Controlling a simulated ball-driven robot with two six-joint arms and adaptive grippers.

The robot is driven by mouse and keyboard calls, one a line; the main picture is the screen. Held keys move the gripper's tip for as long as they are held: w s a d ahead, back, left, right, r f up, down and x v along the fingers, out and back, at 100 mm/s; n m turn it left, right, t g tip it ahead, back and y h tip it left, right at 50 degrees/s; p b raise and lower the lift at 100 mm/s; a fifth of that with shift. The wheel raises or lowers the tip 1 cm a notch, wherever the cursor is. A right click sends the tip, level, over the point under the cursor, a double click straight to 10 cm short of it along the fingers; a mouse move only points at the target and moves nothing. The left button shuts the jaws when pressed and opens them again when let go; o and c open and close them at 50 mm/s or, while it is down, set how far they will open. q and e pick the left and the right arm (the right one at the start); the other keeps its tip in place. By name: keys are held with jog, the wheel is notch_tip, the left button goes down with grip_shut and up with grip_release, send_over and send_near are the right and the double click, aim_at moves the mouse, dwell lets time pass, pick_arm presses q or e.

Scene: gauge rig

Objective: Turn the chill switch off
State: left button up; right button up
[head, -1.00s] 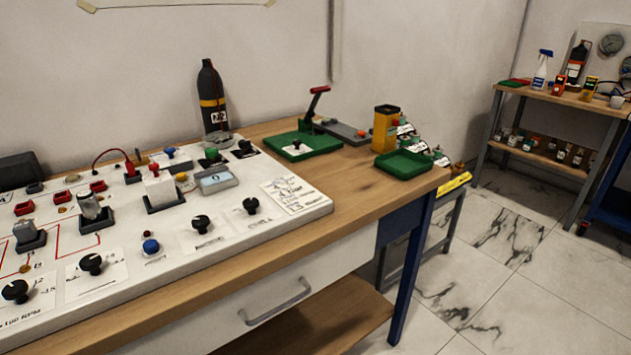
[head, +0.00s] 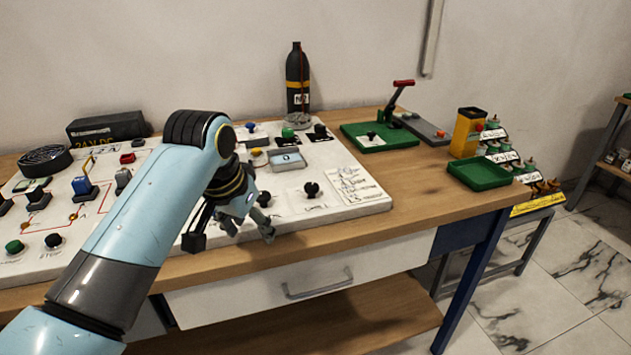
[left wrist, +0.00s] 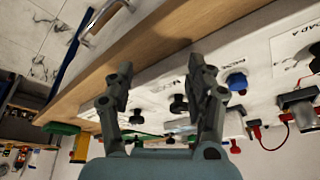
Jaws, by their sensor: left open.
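A black rotary knob, apparently the chill switch (head: 312,190), stands on a small label at the front right of the white panel; the print is too small to read surely. My left gripper (head: 248,230) is left of it, above the panel's front edge, open and apart from the switch. In the left wrist view the open fingers (left wrist: 160,66) hold nothing, and black knobs show beyond them, one of which (left wrist: 136,115) seems to be the chill switch. Another black knob (head: 264,198) is partly hidden by the gripper. My right gripper is out of view.
A dark bottle (head: 298,80), a green press base (head: 375,138) and a green tray (head: 478,173) stand farther back and right.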

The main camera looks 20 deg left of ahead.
pick_arm(q)
jog(key=m, duration=0.1)
send_near(311, 186)
jog(key=r, duration=0.2)
jog(key=shift+h, duration=0.4)
jog(key=x, duration=0.7)
jog(key=a+b+x, duration=0.1)
jog(key=x, duration=0.2)
jog(key=shift+s+d+f, duration=0.1)
jog(key=shift+s+f, duration=0.05)
jog(key=shift+f, duration=0.3)
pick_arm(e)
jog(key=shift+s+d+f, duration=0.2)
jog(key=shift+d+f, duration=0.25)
pick_arm(q)
grip_shut()
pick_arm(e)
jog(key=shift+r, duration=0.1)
